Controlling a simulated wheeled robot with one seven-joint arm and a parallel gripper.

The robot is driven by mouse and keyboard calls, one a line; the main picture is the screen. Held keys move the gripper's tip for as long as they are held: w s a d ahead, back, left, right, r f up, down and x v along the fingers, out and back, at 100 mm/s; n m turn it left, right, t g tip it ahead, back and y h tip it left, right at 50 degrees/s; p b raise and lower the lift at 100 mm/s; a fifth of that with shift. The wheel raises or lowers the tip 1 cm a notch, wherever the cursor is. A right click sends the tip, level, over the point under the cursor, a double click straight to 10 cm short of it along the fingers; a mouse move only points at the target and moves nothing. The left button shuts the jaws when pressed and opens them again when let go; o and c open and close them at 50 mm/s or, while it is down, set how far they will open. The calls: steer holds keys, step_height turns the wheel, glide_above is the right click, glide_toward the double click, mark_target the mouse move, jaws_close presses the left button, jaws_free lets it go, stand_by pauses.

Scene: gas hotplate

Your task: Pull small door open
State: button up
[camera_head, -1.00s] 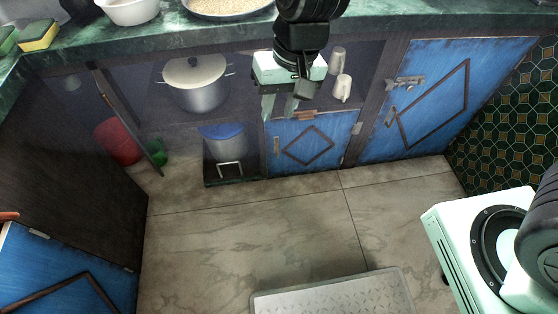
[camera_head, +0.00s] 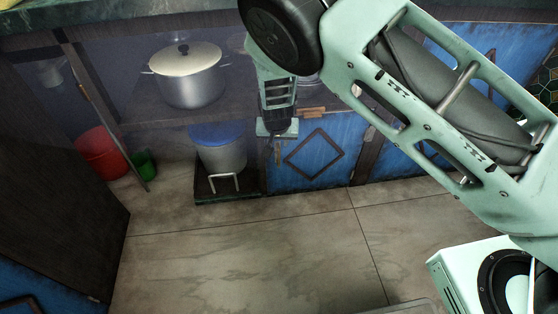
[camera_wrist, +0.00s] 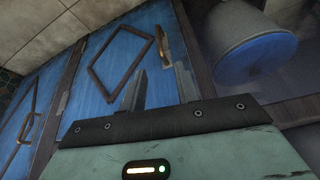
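The small door (camera_head: 343,137) is a blue panel with a dark diamond frame in the low cabinet. It appears shut. It also shows in the wrist view (camera_wrist: 104,84), with its upright brownish handle (camera_wrist: 164,45) near the edge beside the open shelf. My gripper (camera_head: 277,158) is in front of the door's left edge and hides the handle in the head view. In the wrist view my gripper (camera_wrist: 160,72) is open, with a gap between its two fingers. The handle lies just beyond the fingertips, roughly in line with the gap; I see no clear contact.
A blue-lidded bin (camera_head: 222,160) stands left of the small door, also seen in the wrist view (camera_wrist: 246,48). A lidded pot (camera_head: 188,78) is on the shelf above. A larger blue door (camera_head: 398,163) is to the right. The tiled floor (camera_head: 240,262) in front is clear.

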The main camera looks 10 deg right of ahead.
mark_target(279, 157)
steer(key=b+x, duration=0.5)
steer(key=x, duration=1)
steer(key=shift+s+f, duration=0.1)
steer(key=shift+s, duration=0.1)
jaws_close()
